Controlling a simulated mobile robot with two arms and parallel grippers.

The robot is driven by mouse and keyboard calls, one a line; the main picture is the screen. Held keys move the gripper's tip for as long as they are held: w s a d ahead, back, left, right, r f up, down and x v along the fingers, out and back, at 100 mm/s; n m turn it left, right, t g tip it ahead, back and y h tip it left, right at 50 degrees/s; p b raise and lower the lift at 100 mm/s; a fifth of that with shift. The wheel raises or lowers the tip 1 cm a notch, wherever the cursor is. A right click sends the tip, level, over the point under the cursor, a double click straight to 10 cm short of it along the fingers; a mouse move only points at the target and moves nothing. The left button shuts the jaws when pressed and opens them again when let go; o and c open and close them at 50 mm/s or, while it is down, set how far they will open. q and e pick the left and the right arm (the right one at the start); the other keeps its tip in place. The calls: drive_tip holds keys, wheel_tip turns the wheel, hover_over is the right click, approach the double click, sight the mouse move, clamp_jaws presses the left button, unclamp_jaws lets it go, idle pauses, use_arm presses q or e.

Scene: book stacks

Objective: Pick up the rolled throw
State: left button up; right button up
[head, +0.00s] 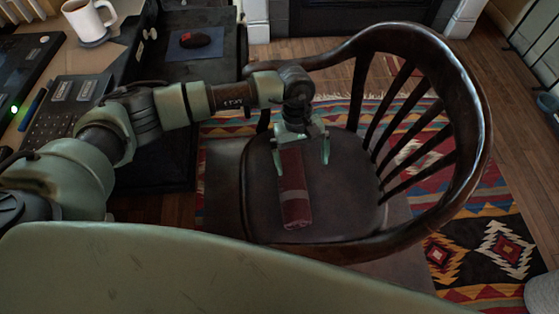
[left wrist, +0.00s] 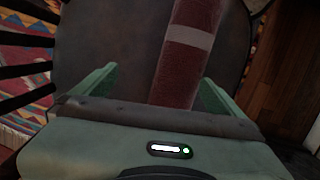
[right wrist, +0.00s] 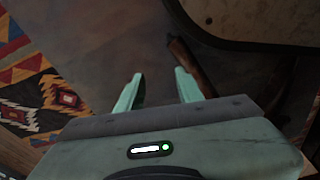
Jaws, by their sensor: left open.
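The rolled throw (head: 295,192) is a dark red roll with a pale band, lying lengthwise on the seat of a dark wooden chair (head: 345,195). My left gripper (head: 299,152) is open above the far part of the roll, with one finger on each side of it. In the left wrist view the throw (left wrist: 187,60) runs between the open fingers, closer to the right one; I cannot tell whether they touch it. My right gripper (right wrist: 160,76) shows only in its own wrist view, open and empty above the floor.
The chair's curved back and spindles (head: 415,125) rise to the right of the seat. A desk at the left holds a white mug (head: 90,20) and a keypad device (head: 72,103). A patterned rug (head: 480,235) lies under the chair.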

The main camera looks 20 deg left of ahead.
sight(292, 166)
use_arm(q)
drive_tip(key=a, duration=0.1)
drive_tip(key=a+m+y, duration=0.1)
drive_tip(key=w+a, duration=0.1)
drive_tip(key=shift+w+f+y, duration=0.1)
drive_tip(key=shift+f+y, duration=0.2)
drive_tip(key=shift+s+d+f, duration=0.1)
drive_tip(key=shift+s+f, duration=0.15)
drive_tip(key=shift+f, duration=0.5)
drive_tip(key=shift+s+d+f, duration=0.1)
drive_tip(key=shift+s+f, duration=0.1)
drive_tip(key=shift+f, duration=0.55)
drive_tip(key=shift+t, duration=0.3)
drive_tip(key=f, duration=0.4)
drive_tip(key=shift+s+f, duration=0.1)
drive_tip(key=shift+s, duration=0.25)
drive_tip(key=c, duration=1.4)
drive_tip(key=shift+c, duration=1.1)
drive_tip(key=shift+r, duration=0.2)
